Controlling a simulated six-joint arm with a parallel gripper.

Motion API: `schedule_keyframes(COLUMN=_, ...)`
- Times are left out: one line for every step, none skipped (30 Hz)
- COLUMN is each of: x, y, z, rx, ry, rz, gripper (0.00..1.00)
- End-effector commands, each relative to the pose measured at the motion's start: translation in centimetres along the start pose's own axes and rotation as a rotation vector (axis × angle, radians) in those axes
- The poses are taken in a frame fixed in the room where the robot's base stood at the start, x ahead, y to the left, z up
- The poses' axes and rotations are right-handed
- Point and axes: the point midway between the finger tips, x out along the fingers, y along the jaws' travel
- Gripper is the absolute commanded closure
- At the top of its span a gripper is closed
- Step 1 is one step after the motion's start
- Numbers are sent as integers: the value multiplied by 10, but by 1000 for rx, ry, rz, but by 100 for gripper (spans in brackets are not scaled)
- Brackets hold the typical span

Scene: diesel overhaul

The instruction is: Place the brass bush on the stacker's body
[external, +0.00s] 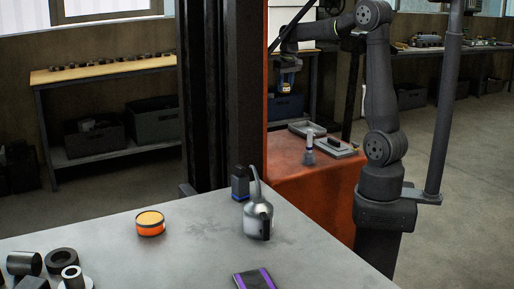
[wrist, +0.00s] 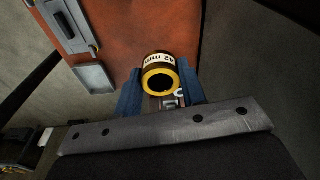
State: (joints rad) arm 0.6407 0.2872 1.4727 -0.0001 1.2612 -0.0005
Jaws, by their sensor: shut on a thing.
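The brass bush (wrist: 158,75) is a short yellow-rimmed ring with a dark bore and a white label reading "42 mm" in the wrist view. My gripper (wrist: 160,90) is shut on it, with a blue finger on each side. In the external view my gripper (external: 287,82) hangs at the upper middle, with the bush (external: 286,88) small at its tips. The stacker's body (external: 315,190) is the orange-red block right of the dark mast. Its flat top (wrist: 115,40) shows beyond the bush in the wrist view. The bush appears held above it, apart from it.
Two grey trays (external: 335,151) and a pale-handled brush (external: 308,148) rest on the stacker's top. A dark mast (external: 210,100) stands left of it. The front table (external: 190,250) holds an oil can (external: 257,215), an orange tin (external: 150,223) and dark metal rings (external: 61,261).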

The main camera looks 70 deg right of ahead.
Motion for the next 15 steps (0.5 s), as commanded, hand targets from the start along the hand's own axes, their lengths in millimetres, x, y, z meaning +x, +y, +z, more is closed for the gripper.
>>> schedule_keyframes(x=2, y=12, z=-11, rx=18, ry=0, rz=2, gripper=93)
schedule_keyframes(x=3, y=19, z=-16, rx=27, ry=-1, rz=3, gripper=93)
schedule_keyframes(x=4, y=27, z=-23, rx=37, ry=0, rz=4, gripper=93)
schedule_keyframes(x=5, y=33, z=-28, rx=46, ry=-1, rz=5, gripper=93)
schedule_keyframes(x=5, y=39, z=-34, rx=53, ry=1, rz=6, gripper=93)
schedule_keyframes(x=6, y=47, z=-40, rx=64, ry=0, rz=8, gripper=93)
schedule_keyframes(x=11, y=53, z=-41, rx=66, ry=-2, rz=7, gripper=93)
schedule_keyframes(x=21, y=58, z=-39, rx=58, ry=-6, rz=6, gripper=93)
schedule_keyframes(x=33, y=65, z=-38, rx=51, ry=-7, rz=4, gripper=93)
schedule_keyframes(x=42, y=71, z=-38, rx=46, ry=-7, rz=2, gripper=93)
schedule_keyframes(x=50, y=76, z=-37, rx=40, ry=-7, rz=1, gripper=93)
schedule_keyframes(x=62, y=85, z=-35, rx=34, ry=-7, rz=0, gripper=93)
schedule_keyframes(x=71, y=91, z=-34, rx=28, ry=-7, rz=-1, gripper=93)
schedule_keyframes(x=80, y=98, z=-32, rx=23, ry=-8, rz=-2, gripper=93)
schedule_keyframes(x=93, y=106, z=-30, rx=15, ry=-8, rz=-3, gripper=93)
